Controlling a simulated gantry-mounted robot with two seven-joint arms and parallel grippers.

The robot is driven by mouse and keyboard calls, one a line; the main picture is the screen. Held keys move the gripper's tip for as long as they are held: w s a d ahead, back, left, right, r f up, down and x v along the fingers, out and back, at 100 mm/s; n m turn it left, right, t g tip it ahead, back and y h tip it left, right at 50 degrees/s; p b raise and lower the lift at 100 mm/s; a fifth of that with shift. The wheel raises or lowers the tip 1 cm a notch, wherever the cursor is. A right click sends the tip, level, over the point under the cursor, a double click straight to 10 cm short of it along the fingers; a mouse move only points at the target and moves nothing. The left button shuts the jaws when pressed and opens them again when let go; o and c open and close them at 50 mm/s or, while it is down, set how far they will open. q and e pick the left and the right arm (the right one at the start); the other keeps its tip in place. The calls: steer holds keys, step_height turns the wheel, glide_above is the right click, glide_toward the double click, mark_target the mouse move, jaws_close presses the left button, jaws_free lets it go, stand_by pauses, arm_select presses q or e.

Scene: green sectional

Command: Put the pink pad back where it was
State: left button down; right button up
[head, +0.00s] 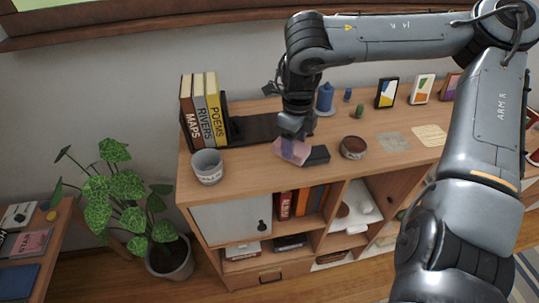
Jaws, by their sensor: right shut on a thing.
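My right gripper (295,133) reaches down over the top of the wooden shelf unit and is shut on the pink pad (283,152). The pad is tilted, just above or touching the shelf top; I cannot tell which. The gripper hides part of it. A dark block (316,156) is close beside the pad on its right. My left gripper is not in view.
On the shelf top (235,178) are upright books (201,108) in a black holder, a patterned pot (208,166), a brown bowl (353,147), a blue bottle (325,97), coasters (394,141) and small frames (387,92). A potted plant (170,255) stands left.

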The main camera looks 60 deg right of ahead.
steer(key=w+f, duration=0.1)
steer(key=w, duration=0.1)
steer(key=w+f, duration=0.1)
steer(key=w, duration=0.1)
steer(key=w+a+f+p, duration=0.1)
steer(key=w, duration=0.1)
steer(key=shift+w+f, duration=0.1)
steer(key=shift+f, duration=0.3)
steer(key=shift+f+p, duration=0.5)
steer(key=shift+f, duration=1.55)
steer(key=shift+f, duration=0.1)
steer(key=o, duration=1)
